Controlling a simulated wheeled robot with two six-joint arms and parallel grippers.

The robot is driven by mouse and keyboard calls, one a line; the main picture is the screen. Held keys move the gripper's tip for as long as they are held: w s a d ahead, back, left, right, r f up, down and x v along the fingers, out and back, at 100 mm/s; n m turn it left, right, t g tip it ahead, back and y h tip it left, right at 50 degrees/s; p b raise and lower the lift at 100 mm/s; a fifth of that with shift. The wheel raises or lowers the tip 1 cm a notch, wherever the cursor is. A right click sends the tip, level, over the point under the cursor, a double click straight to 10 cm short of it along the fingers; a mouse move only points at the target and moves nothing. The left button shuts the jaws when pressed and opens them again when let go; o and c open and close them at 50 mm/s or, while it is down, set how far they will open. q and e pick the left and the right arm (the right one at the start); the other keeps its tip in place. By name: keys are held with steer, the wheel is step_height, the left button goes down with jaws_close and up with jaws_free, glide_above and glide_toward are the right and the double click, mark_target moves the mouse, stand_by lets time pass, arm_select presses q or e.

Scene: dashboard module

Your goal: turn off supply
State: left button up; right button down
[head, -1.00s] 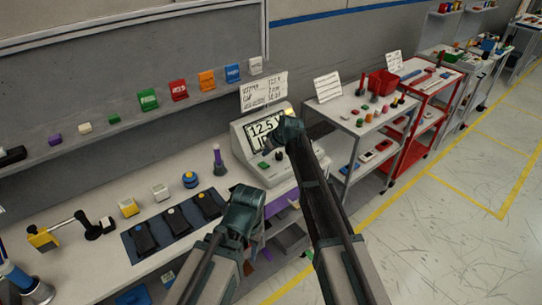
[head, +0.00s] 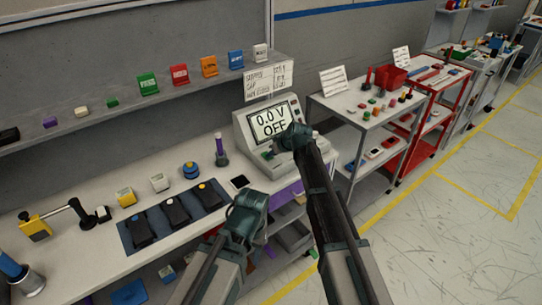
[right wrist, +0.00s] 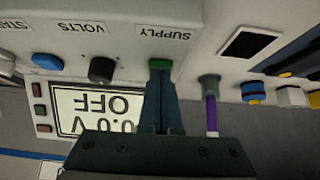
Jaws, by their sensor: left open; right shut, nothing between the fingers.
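The supply unit (head: 243,126) is a pale grey box on the bench, and its screen (head: 273,121) reads "0.0 V OFF". In the right wrist view, which is upside down, the screen (right wrist: 98,110) shows the same text. The green button (right wrist: 160,65) sits by the label SUPPLY (right wrist: 158,33). My right gripper (right wrist: 160,75) is shut and empty, its fingertips at the green button, seemingly touching it. In the head view my right gripper (head: 290,142) covers part of the unit's front. My left gripper (head: 247,212) is over the bench's front edge, away from the unit.
A black knob (right wrist: 102,70) and a blue knob (right wrist: 47,62) are on the same panel. A purple-handled tool (head: 220,150) stands left of the unit. A dark mat (head: 175,213) with black devices lies on the bench. A cart (head: 365,105) stands to the right.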

arm_select(q)
steer(key=shift+f+p, duration=0.2)
steer(key=shift+p, duration=0.2)
arm_select(e)
steer(key=shift+f, duration=0.1)
arm_select(q)
steer(key=shift+r, duration=0.1)
steer(key=shift+r+p, duration=0.75)
steer(key=shift+p, duration=0.05)
arm_select(e)
steer(key=shift+r, duration=0.8)
arm_select(q)
steer(key=shift+r, duration=0.1)
arm_select(e)
steer(key=shift+r, duration=0.15)
steer(key=shift+s+r+p, duration=0.1)
steer(key=shift+r+p, duration=0.45)
steer(key=shift+p, duration=0.15)
steer(key=r+p, duration=0.3)
steer(key=shift+s+d, duration=0.2)
steer(key=shift+s, duration=0.05)
arm_select(q)
step_height(320, 180, up, 9)
steer(key=d+p, duration=0.1)
steer(key=p, duration=0.4)
steer(key=shift+r, duration=0.15)
arm_select(e)
steer(key=s+d+r, duration=0.5)
steer(key=s, duration=0.1)
steer(key=shift+s, duration=0.35)
